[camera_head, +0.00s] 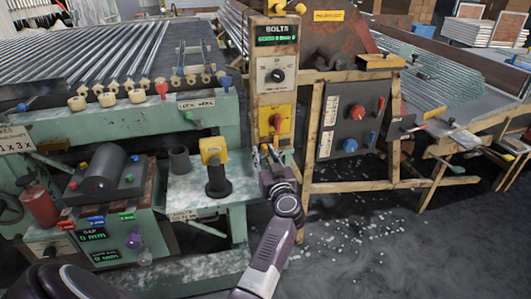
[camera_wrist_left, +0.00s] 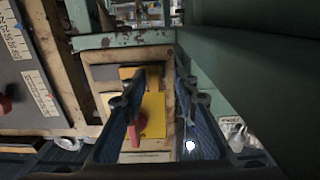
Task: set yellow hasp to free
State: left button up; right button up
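A yellow plate (camera_head: 286,112) with a red lever (camera_head: 276,122) sits low on the upright beige panel, below a black knob; I take it as the yellow hasp, though its setting is too small to read. In the left wrist view the yellow plate (camera_wrist_left: 153,116) and red lever (camera_wrist_left: 135,134) show between the fingers. My left gripper (camera_head: 267,156) is just below and in front of the plate. In the left wrist view its two fingers (camera_wrist_left: 158,108) are spread apart with nothing held. Contact with the lever cannot be told. My right gripper is not in view.
The panel carries a black knob (camera_head: 278,76) and a green BOLTS display (camera_head: 277,39). To the right is a grey box (camera_head: 347,118) with a red and a blue knob. To the left a yellow-headed black device (camera_head: 216,165) stands on the green bench. The floor holds scattered shards.

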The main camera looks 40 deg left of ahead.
pick_arm(q)
jog(key=shift+w, duration=0.1)
jog(key=shift+d+r, duration=0.1)
jog(key=shift+r, duration=0.4)
notch_tip(320, 180, up, 9)
dwell(0.4)
